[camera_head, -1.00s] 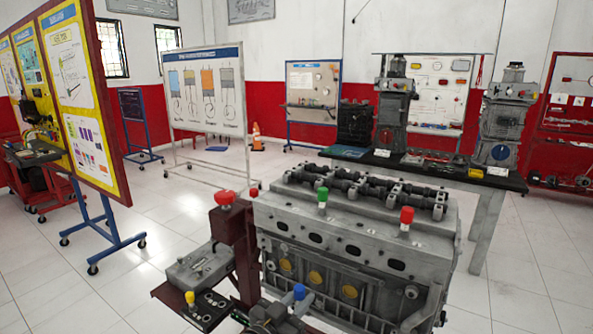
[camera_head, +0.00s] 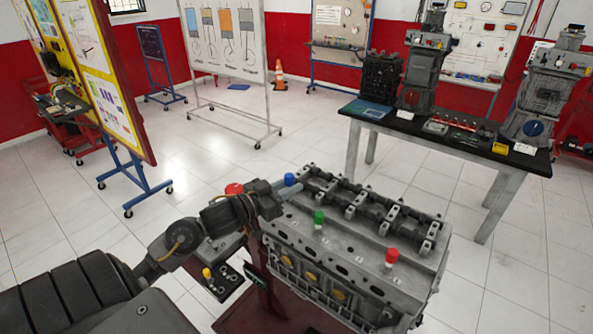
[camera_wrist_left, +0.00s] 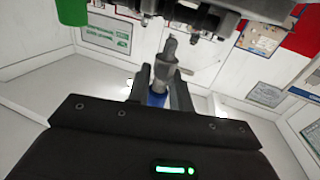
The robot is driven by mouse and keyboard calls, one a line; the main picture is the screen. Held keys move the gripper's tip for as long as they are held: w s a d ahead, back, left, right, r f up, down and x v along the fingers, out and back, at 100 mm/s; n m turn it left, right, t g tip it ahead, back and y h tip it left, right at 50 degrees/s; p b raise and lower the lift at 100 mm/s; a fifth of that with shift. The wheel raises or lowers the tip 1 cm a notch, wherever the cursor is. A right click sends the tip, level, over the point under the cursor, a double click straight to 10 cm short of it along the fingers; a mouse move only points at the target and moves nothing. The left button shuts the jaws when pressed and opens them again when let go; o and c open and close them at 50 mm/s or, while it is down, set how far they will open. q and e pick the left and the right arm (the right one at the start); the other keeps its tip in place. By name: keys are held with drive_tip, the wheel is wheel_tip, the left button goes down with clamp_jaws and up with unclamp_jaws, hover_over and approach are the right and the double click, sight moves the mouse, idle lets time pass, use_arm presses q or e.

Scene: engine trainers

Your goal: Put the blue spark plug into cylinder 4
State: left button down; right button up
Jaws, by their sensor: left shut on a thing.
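My left gripper (camera_head: 275,194) is shut on the blue spark plug (camera_head: 289,180), near the left end of the engine block (camera_head: 345,257). In the left wrist view, the blue cap (camera_wrist_left: 157,98) sits between the fingers (camera_wrist_left: 160,92) and the plug's grey metal end sticks out beyond them. A green-capped plug (camera_head: 319,218) and a red-capped plug (camera_head: 392,257) stand upright in the block's top. The cylinder numbers cannot be read, and I cannot tell whether the blue plug touches the block. My right gripper is not in view.
A red knob (camera_head: 234,189) is beside my gripper. A row of camshaft parts (camera_head: 372,205) runs along the block's top. A black table (camera_head: 450,133) stands behind.

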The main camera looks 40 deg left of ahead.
sight(289, 201)
use_arm(q)
drive_tip(key=shift+w, duration=0.15)
drive_tip(key=shift+s+d+f+b, duration=0.1)
drive_tip(key=shift+s+b, duration=0.25)
drive_tip(key=shift+s, duration=0.1)
drive_tip(key=f+b, duration=0.2)
drive_tip(key=shift+w+f+b, duration=0.3)
drive_tip(key=shift+f+b, duration=0.1)
drive_tip(key=shift+s+f+b, duration=0.2)
drive_tip(key=shift+f+b, duration=0.35)
drive_tip(key=shift+f, duration=0.6)
drive_tip(key=shift+w, duration=0.1)
drive_tip(key=shift+r, duration=0.1)
drive_tip(key=shift+p, duration=0.35)
drive_tip(key=shift+f, duration=0.6)
